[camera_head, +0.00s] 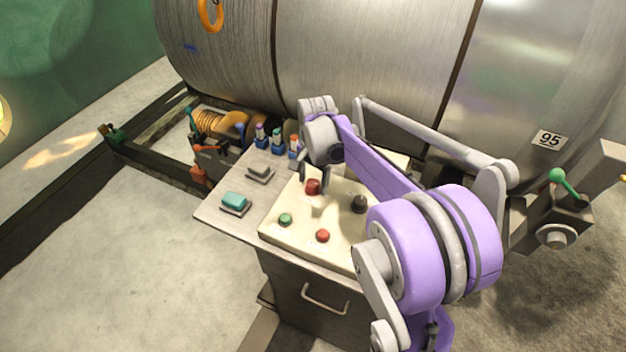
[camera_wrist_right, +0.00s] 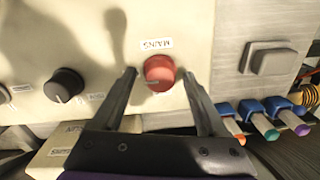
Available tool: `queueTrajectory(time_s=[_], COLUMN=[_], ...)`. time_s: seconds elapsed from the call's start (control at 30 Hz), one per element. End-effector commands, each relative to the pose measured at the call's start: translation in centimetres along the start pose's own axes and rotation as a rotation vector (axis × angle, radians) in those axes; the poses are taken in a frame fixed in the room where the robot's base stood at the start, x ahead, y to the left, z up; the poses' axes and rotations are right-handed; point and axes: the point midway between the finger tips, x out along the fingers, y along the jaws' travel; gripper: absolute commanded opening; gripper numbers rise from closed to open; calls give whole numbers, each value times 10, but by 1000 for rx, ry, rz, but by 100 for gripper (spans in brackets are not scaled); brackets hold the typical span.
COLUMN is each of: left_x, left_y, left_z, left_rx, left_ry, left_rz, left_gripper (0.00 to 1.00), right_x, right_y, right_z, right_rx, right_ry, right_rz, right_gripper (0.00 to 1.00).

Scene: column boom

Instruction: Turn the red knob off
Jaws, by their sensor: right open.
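The red knob (camera_head: 312,186) sits on the cream panel (camera_head: 285,240) on top of the metal cabinet. In the right wrist view the red knob (camera_wrist_right: 160,72) lies below a label reading MAINS, upside down. My right gripper (camera_head: 313,180) is above the panel at the knob. In the wrist view its two fingers (camera_wrist_right: 163,85) are apart, one on each side of the knob, with gaps between; I cannot tell whether they touch it. My left gripper is not in view.
A black knob (camera_head: 359,204), a green button (camera_head: 286,219) and a smaller red button (camera_head: 322,236) share the panel. A teal switch (camera_head: 235,202) and a grey switch (camera_head: 260,173) lie to the left. Colored connectors (camera_head: 277,140) line the back edge, before a large metal tank (camera_head: 365,60).

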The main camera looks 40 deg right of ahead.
Motion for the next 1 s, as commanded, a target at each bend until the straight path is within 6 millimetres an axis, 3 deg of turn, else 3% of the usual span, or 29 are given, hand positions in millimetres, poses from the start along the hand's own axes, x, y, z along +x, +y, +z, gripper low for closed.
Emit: queueTrajectory(time_s=[0.17,0.5,0.6,1.0], left_x=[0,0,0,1], left_y=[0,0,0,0], left_z=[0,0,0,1], left_rx=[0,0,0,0], left_ry=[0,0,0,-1], left_rz=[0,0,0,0], left_gripper=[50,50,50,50], right_x=[0,0,0,0], right_y=[0,0,0,0], right_z=[0,0,0,0], right_rx=[0,0,0,-63], right_ry=[0,0,0,-2], right_rz=[0,0,0,0], right_gripper=[76,14,0,0])
